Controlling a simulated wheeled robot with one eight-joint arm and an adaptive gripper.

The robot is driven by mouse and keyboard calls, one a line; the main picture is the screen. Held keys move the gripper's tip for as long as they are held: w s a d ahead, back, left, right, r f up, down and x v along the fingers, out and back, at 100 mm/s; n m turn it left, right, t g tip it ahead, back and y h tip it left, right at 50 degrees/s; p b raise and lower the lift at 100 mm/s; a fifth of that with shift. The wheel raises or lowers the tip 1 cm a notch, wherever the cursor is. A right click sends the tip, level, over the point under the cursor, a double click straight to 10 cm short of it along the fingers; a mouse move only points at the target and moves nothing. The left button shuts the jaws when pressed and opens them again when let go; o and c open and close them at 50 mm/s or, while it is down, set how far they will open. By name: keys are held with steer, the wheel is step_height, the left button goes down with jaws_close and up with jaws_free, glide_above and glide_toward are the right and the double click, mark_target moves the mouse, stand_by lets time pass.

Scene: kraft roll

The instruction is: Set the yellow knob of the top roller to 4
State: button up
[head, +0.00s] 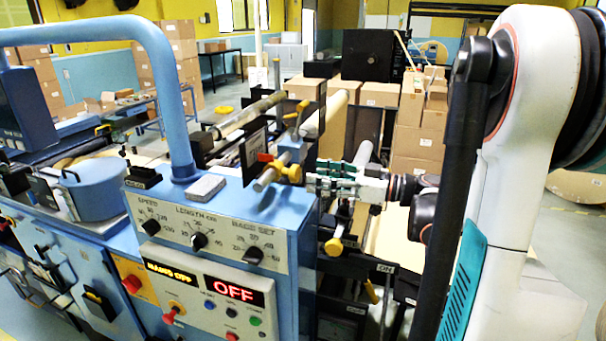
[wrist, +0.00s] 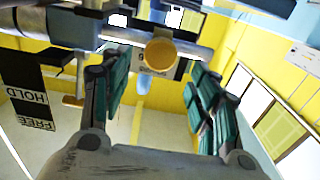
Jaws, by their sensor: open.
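My gripper (head: 325,182) is in the middle of the head view, pointing left, with its teal-padded fingers spread and nothing between the pads. A yellow knob (head: 291,172) on the end of a grey bar lies just left of the fingertips. In the wrist view a round yellow knob (wrist: 160,53) sits between and beyond the open fingers (wrist: 155,80), apparently not touched. Other yellow knobs show higher (head: 292,116) and lower (head: 334,247) in the head view. I cannot tell for sure which belongs to the top roller. No number or pointer on the knob is readable.
The blue control panel (head: 200,235) with dials and a red OFF display (head: 234,291) stands left of my gripper. A red lever (head: 265,157) is close to the knob. A HOLD/FREE plate (wrist: 32,95) is at left in the wrist view. Cartons (head: 415,140) stand behind.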

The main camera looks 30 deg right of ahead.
steer(key=v, duration=0.5)
stand_by(0.5)
